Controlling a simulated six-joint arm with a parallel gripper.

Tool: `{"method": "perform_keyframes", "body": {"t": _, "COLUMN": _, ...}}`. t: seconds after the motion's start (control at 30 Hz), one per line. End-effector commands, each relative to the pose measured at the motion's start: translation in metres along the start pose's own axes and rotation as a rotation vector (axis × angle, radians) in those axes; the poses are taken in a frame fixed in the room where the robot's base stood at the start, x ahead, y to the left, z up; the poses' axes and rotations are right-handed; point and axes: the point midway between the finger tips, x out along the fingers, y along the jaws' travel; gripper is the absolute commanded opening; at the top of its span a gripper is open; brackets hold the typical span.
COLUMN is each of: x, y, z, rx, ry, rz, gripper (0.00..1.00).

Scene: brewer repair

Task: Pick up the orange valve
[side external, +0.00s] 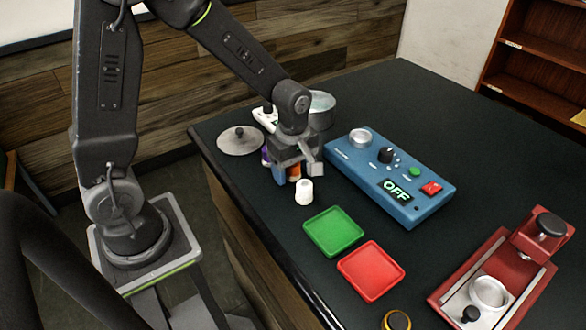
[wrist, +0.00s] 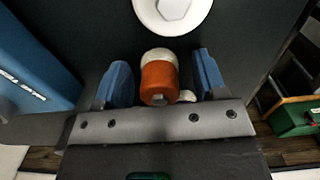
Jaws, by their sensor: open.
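The orange valve (wrist: 159,80) stands between my gripper's two blue fingers in the wrist view, with a pale whitish part at its far end. Gaps show on both sides of it, so the fingers do not touch it. My gripper (wrist: 162,78) is open around it. In the side external view my gripper (side external: 291,165) is low over the dark table, and only a little orange of the valve (side external: 294,177) shows beneath it. The valve's lower part is hidden there.
A white cylindrical piece (side external: 304,192) stands close in front of my gripper. A purple piece (side external: 266,158) is partly hidden behind it. Nearby are a grey lid (side external: 240,142), a metal pot (side external: 321,112), a blue OFF panel (side external: 385,180), and green (side external: 333,231) and red (side external: 371,271) trays.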

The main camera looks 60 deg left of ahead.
Motion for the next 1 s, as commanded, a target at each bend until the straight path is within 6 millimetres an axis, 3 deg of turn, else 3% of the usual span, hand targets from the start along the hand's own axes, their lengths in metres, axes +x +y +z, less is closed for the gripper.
{"method": "perform_keyframes", "body": {"t": 0.1, "x": -0.0003, "y": 0.0001, "z": 0.0000, "rx": 0.000, "ry": 0.000, "rz": 0.000, "gripper": 0.64}}
{"method": "perform_keyframes", "body": {"t": 0.7, "x": -0.0008, "y": 0.0003, "z": 0.0000, "rx": 0.000, "ry": 0.000, "rz": 0.001, "gripper": 0.07}}
{"method": "perform_keyframes", "body": {"t": 1.0, "x": -0.0035, "y": 0.0008, "z": 0.0000, "rx": 0.000, "ry": 0.000, "rz": 0.003, "gripper": 0.07}}
